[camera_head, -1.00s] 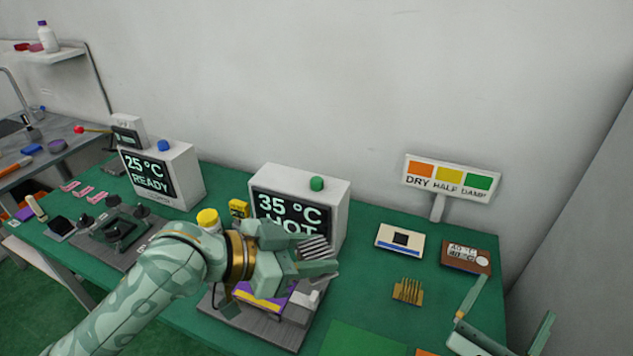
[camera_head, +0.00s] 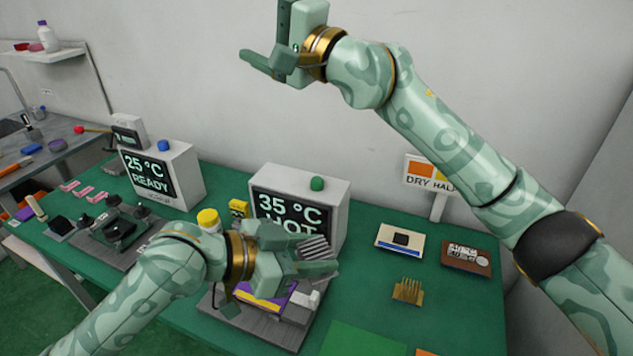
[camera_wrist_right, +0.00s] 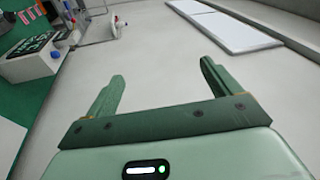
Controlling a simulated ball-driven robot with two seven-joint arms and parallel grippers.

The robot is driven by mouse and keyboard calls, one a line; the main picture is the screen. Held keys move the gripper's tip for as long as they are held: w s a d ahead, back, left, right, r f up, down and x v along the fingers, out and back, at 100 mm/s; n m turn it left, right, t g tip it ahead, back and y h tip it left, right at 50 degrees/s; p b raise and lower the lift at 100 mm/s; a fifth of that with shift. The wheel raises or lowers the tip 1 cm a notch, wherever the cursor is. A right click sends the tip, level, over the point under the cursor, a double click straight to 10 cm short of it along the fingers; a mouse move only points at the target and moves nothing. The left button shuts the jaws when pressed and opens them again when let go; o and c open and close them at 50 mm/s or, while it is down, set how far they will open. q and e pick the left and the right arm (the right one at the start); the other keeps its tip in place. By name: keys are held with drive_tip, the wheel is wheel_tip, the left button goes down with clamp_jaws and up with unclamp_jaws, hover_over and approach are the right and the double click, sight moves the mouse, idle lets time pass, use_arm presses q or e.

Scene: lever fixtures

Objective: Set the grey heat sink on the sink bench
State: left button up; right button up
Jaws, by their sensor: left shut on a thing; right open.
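The grey heat sink (camera_head: 316,247), a block with thin fins, is held in my left gripper (camera_head: 312,255). The left gripper is shut on it above the grey fixture plate (camera_head: 255,325) in front of the 35 °C HOT box; the wrist and fingers hide part of it. My right gripper (camera_head: 267,43) is raised high in front of the wall, far from the heat sink. In the right wrist view its two fingers (camera_wrist_right: 162,75) are apart, with nothing between them. The sink bench (camera_head: 65,135), grey with a tap, stands at the far left of the head view.
The 25 °C READY box (camera_head: 178,175) and a black lever fixture (camera_head: 120,235) stand left. A gold finned piece (camera_head: 408,291) lies right on the green table (camera_head: 390,325).

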drive_tip(key=m+g+h, duration=0.1)
drive_tip(key=g+h, duration=0.1)
drive_tip(key=m+g+h, duration=0.6)
drive_tip(key=g+h, duration=0.2)
drive_tip(key=h, duration=0.8)
hover_over(316, 246)
wheel_tip(316, 246, down, 18)
wheel_tip(316, 246, down, 10)
drive_tip(key=shift+d+r, duration=0.1)
drive_tip(key=shift+f, duration=0.6)
